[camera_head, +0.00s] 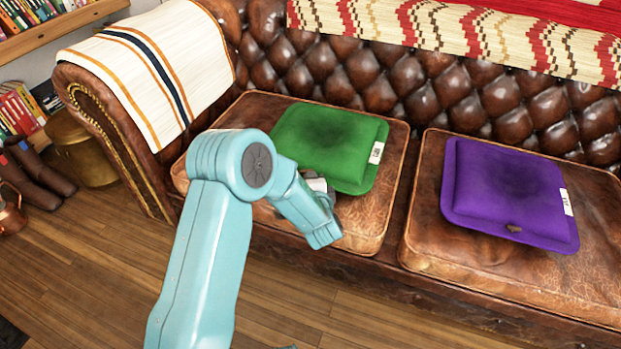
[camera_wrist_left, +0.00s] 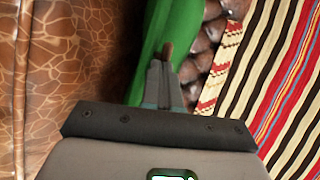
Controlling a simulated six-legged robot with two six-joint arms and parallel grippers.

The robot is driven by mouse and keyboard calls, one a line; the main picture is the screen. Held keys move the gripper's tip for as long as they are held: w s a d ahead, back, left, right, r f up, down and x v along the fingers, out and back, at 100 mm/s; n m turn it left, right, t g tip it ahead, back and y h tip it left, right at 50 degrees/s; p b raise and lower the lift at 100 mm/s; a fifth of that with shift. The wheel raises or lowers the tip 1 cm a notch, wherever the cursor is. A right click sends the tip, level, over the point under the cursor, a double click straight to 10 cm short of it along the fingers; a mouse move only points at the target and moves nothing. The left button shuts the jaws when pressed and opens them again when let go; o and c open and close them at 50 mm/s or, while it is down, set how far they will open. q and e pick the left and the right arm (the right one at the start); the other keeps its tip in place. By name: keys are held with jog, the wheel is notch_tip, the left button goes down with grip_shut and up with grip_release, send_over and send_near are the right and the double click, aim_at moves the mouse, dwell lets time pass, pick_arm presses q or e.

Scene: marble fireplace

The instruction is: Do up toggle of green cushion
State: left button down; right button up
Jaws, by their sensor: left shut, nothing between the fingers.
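The green cushion (camera_head: 330,145) lies on the left seat of the brown leather sofa, with a white tag on its right edge. My left arm covers its front left part in the head view, and its toggle is hidden there. The left wrist view shows the cushion's green side (camera_wrist_left: 178,30) close up. A small brown toggle (camera_wrist_left: 168,47) shows against the green, just beyond the tips of my left gripper (camera_wrist_left: 163,68). The fingers are together and hold nothing. Whether the tips touch the toggle I cannot tell. My right gripper is out of view.
A purple cushion (camera_head: 510,190) with a brown toggle (camera_head: 514,228) lies on the right seat. A striped cloth (camera_head: 150,65) covers the left armrest (camera_head: 112,145). The tufted backrest (camera_head: 400,85) rises behind. Wooden floor (camera_head: 90,270) in front is open.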

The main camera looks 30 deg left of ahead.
pick_arm(q)
jog(key=shift+w+d+r+n+g+y+p, duration=0.1)
jog(key=shift+w+d+n+g+y+p, duration=0.1)
jog(key=shift+n+g+y+p, duration=0.25)
jog(key=shift+w+d+n+g+y+p, duration=0.1)
jog(key=shift+w+n+g+y+p, duration=0.15)
jog(key=shift+n+g+y+p, duration=0.55)
jog(key=shift+w+d+n+g+y+p, duration=0.15)
jog(key=shift+n+g+y+p, duration=0.3)
jog(key=shift+p, duration=0.5)
jog(key=shift+w+a+p, duration=0.1)
jog(key=shift+w+p, duration=0.05)
jog(key=shift+p, duration=0.15)
jog(key=shift+w+p, duration=0.15)
jog(key=shift+p, duration=0.15)
dwell(0.9)
dwell(1.0)
jog(key=shift+s+a+p, duration=0.5)
jog(key=shift+s, duration=0.15)
